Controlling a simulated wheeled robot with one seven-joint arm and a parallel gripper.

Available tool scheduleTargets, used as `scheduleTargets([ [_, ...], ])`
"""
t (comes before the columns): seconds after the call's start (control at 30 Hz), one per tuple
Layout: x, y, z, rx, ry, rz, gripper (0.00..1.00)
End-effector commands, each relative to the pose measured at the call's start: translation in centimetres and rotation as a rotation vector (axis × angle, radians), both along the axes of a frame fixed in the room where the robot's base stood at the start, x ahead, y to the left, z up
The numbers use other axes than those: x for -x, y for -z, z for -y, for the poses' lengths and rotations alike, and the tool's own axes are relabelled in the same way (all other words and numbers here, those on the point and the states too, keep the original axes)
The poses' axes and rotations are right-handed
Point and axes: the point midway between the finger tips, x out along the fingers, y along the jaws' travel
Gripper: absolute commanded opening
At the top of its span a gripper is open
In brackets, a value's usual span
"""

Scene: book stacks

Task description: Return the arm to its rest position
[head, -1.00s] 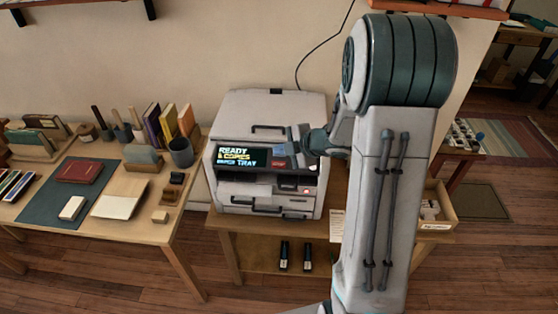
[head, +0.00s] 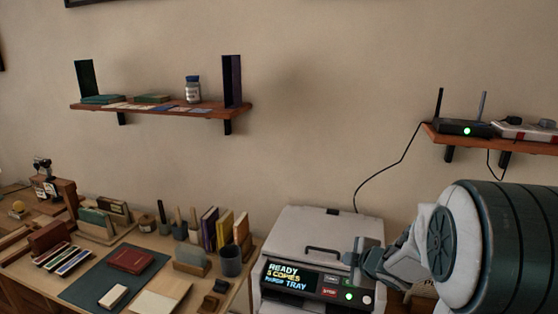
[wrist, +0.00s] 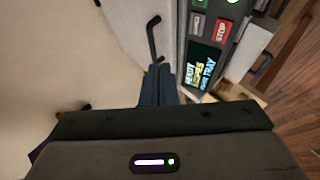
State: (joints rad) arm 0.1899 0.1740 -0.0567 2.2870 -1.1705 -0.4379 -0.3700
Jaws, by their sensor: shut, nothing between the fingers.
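My arm (head: 500,245) comes in from the lower right in the head view. My gripper (head: 358,256) is at the copier (head: 312,222), over the right side of its top front edge, just above the button panel. In the wrist view my gripper's fingers (wrist: 158,84) are together with nothing between them, above the copier's pale lid (wrist: 125,25). The lit display (head: 291,277) reads READY, with a copies line and a TRAY line. The STOP button (wrist: 224,31) shows red in the wrist view. I cannot tell whether the fingers touch the copier.
A desk (head: 240,300) with books, pen holders and a dark mat (head: 90,290) stands left of the copier. A wall shelf (head: 165,111) hangs above it. Another shelf (head: 432,132) with a router (head: 465,128) hangs above my arm. The wall between the shelves is bare.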

Motion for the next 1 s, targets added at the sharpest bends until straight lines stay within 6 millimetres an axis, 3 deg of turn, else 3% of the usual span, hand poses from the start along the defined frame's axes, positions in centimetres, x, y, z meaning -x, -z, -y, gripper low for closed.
scheduleTargets([
  [0.03, 0.6, -1.7, 0.6, -0.009, 0.102, 0.005, 0.0],
  [0.13, 2.6, -3.8, 2.1, -0.054, 0.317, -0.019, 0.0],
  [0.37, 10.2, -6.4, 3.0, -0.245, 0.755, -0.14, 0.0],
  [0.6, 20.3, -6.2, -0.3, -0.496, 1.077, -0.383, 0.0],
  [0.7, 23.5, -5.9, -2.1, -0.573, 1.148, -0.487, 0.0],
  [0.83, 26.2, -5.7, -3.7, -0.63, 1.197, -0.579, 0.0],
  [1.0, 27.2, -5.6, -4.4, -0.649, 1.214, -0.619, 0.0],
])
